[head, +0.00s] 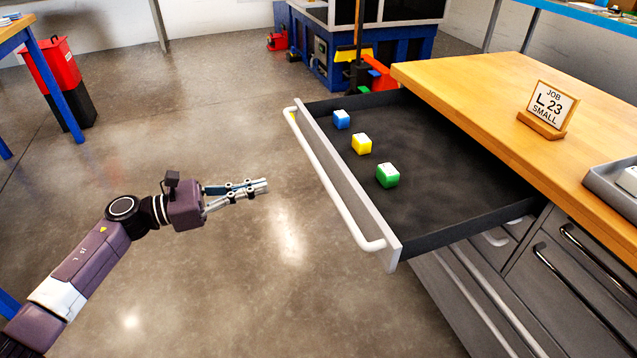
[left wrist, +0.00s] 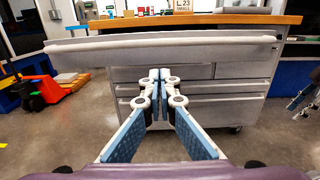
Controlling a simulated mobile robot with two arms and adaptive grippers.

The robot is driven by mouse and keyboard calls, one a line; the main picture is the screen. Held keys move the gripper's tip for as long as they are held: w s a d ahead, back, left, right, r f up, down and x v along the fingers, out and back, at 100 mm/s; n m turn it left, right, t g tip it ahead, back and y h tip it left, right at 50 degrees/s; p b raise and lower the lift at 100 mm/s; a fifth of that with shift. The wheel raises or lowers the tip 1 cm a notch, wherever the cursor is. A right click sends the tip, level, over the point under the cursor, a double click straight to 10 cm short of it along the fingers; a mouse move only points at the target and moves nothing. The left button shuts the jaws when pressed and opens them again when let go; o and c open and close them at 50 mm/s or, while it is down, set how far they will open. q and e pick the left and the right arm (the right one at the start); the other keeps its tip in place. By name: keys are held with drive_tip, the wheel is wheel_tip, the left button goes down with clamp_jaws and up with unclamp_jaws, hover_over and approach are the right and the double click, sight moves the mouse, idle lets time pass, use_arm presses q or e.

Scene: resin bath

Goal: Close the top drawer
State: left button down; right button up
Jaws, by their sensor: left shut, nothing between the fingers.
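The top drawer (head: 347,190) is pulled well out of the cabinet under the wooden top. Its light grey front has a long white handle bar (head: 335,190). Blue (head: 341,119), yellow (head: 361,143) and green (head: 388,175) blocks stand in a row on its dark floor. My left gripper (head: 266,186) is shut and empty, to the left of the drawer front and apart from it. In the left wrist view my left gripper (left wrist: 160,75) points at the cabinet, and the drawer front (left wrist: 160,55) spans the picture beyond the fingertips. My right gripper is not in view.
The wooden top (head: 480,95) carries a job sign (head: 549,108) reading "L 23 SMALL" and a grey tray (head: 610,185). Lower drawers with handles (head: 580,285) are shut. A red and black bin (head: 60,80) stands back left. The floor around my left gripper is clear.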

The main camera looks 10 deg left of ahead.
sight(330, 171)
use_arm(q)
drive_tip(key=x, duration=1.4)
drive_tip(key=shift+d, duration=0.1)
